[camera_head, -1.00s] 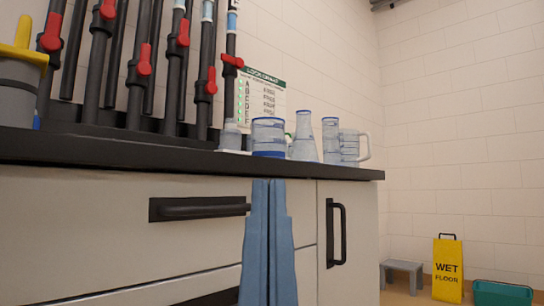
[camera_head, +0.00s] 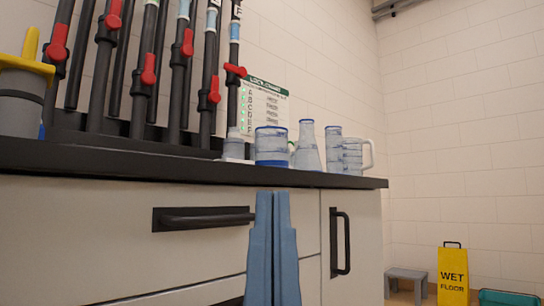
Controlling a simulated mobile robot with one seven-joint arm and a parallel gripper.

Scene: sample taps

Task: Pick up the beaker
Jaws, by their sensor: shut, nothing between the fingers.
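The beaker (camera_head: 271,148) looks like the wide, clear vessel with a blue rim and blue base on the dark countertop (camera_head: 150,166). It stands upright near the counter's front edge. My gripper (camera_head: 272,196) shows as two blue fingers pointing up, in front of the cabinet face. The fingers are together and hold nothing. Their tips appear below the counter edge, under the beaker in the picture and apart from it. How far the gripper is from the cabinet is hard to tell.
A conical flask (camera_head: 306,152), a tall cylinder (camera_head: 333,148) and a handled jug (camera_head: 354,155) crowd the beaker's right. A small pale bottle (camera_head: 233,145) stands at its left. Black pipes with red valves rise behind. A yellow wet-floor sign (camera_head: 453,275) and grey stool (camera_head: 405,283) stand right.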

